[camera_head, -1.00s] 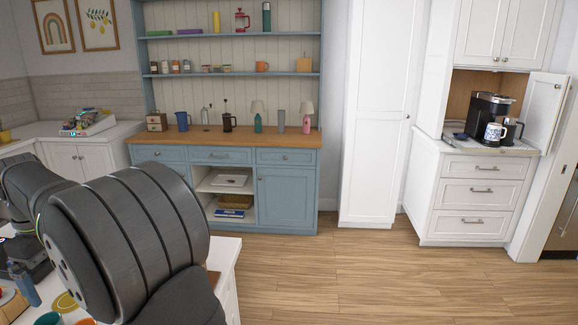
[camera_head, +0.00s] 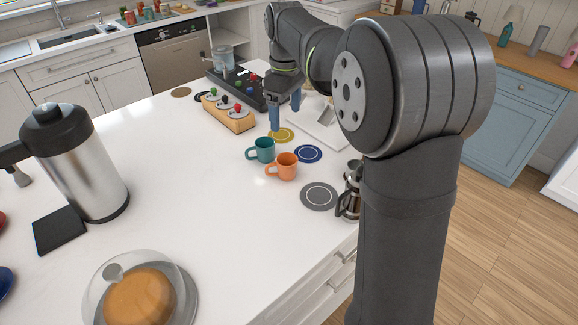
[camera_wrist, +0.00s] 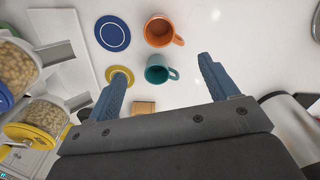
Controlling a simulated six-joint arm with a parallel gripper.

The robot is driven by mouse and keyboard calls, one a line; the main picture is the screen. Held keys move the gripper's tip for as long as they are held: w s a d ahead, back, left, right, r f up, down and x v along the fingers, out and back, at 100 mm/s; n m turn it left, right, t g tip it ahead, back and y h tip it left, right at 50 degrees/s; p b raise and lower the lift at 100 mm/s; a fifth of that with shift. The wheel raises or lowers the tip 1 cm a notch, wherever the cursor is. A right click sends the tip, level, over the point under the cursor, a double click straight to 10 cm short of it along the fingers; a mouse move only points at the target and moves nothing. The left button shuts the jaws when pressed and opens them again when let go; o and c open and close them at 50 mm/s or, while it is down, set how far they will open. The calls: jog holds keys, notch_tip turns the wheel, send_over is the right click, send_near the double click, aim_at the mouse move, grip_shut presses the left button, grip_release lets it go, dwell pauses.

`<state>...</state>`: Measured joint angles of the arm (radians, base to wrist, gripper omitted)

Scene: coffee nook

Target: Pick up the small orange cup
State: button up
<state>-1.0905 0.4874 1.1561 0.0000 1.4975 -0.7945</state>
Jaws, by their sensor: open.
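The small orange cup (camera_head: 287,167) stands upright on the white counter, its handle toward the left in the head view. In the wrist view the orange cup (camera_wrist: 158,31) is at the top, beyond the fingertips, with its handle to the right. A teal cup (camera_head: 262,150) stands close beside it; in the wrist view the teal cup (camera_wrist: 158,70) lies between my fingers and the orange cup. My gripper (camera_head: 284,112) is open and empty, above the counter behind the cups. Its two blue fingers (camera_wrist: 162,75) are spread wide in the wrist view.
Coasters lie nearby: blue (camera_head: 307,154), yellow (camera_head: 281,135) and grey (camera_head: 319,195). A glass pot (camera_head: 349,196) stands at the counter's right edge. A wooden block with knobs (camera_head: 229,112) is behind. A steel jug (camera_head: 84,165) and a domed cake (camera_head: 140,295) stand left, with clear counter between.

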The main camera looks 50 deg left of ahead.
send_over(285, 162)
jog(key=s+d, duration=0.1)
jog(key=d, duration=0.1)
jog(key=f, duration=1.1)
jog(key=shift+s+f, duration=0.2)
jog(key=shift+f, duration=0.15)
jog(key=shift+a+f, duration=0.1)
jog(key=shift+f, duration=2.7)
jog(key=c, duration=1)
jog(key=shift+c, duration=0.4)
jog(key=shift+r, duration=0.15)
